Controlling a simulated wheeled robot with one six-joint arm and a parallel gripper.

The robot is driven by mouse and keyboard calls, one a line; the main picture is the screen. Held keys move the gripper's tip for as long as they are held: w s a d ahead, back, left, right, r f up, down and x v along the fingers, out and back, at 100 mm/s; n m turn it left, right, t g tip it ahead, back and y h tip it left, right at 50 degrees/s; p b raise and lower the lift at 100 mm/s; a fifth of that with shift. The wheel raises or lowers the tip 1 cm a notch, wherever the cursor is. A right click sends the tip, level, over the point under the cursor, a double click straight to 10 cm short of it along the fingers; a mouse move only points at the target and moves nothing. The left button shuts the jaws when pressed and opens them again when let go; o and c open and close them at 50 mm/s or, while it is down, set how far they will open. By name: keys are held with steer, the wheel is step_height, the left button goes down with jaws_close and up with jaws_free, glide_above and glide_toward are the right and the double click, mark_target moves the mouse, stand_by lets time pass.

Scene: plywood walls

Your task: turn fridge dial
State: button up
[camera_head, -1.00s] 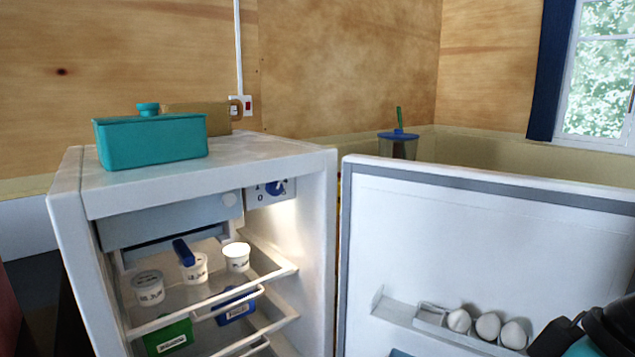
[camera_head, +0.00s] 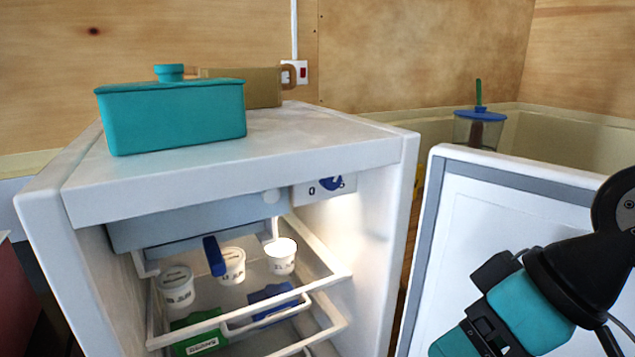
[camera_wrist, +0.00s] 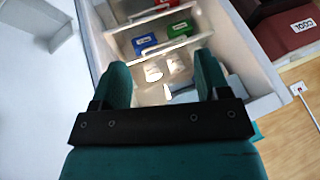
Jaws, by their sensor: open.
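The fridge dial (camera_head: 331,183) is a small blue knob on a pale panel with markings, at the upper right inside the open fridge (camera_head: 250,170). My gripper (camera_wrist: 163,70) shows in the wrist view as two teal fingers on a black bar. The fingers are apart, with nothing held between them. The fridge interior shows beyond and between them, upside down. In the head view my arm is at the lower right, in front of the open door (camera_head: 480,215), apart from the dial. The fingertips are out of that view. I cannot make out the dial in the wrist view.
White tubs (camera_head: 281,256) and blue and green packs (camera_head: 200,343) are on the fridge shelves. A teal lidded box (camera_head: 175,118) and a brown mug-like object (camera_head: 240,88) stand on top. A blue-lidded cup (camera_head: 479,129) is behind the door. The fridge opening's front is clear.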

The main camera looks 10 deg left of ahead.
steer(key=w+a+t+y+b, duration=0.2)
steer(key=w+a+t+y, duration=0.3)
steer(key=w, duration=0.6)
steer(key=t+b, duration=0.1)
steer(key=t, duration=0.7)
glide_toward(334, 183)
steer(key=shift+m+h, duration=0.4)
steer(key=p+x, duration=0.8)
steer(key=shift+w+a+r, duration=0.1)
steer(key=shift+a+r, duration=0.15)
steer(key=shift+a, duration=0.05)
steer(key=shift+w+a+f, duration=0.1)
steer(key=shift+w+a, duration=0.25)
steer(key=shift+w, duration=0.2)
steer(key=c, duration=0.9)
